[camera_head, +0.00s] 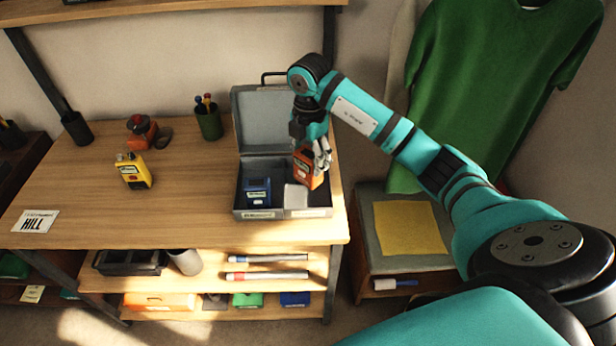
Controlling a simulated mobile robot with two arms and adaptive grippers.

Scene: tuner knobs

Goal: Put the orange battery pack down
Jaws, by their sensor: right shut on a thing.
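The orange battery pack (305,172) is held in my right gripper (318,158), over the right side of an open grey case (240,170). The gripper is shut on the pack and partly covers it. I cannot tell whether the pack touches the case's inside. The case stands on the wooden table with its lid raised at the back. A blue pack (257,192) sits in its left compartment. A light grey block (296,196) lies in the right part, just in front of the orange pack. My left gripper is not in view.
A yellow device (134,171) and an orange-red object (141,131) stand on the left of the table (80,190), with a green pen cup (208,120) behind. The table's left middle is clear. A green shirt (490,70) hangs at right above a cabinet with a yellow cloth (408,228).

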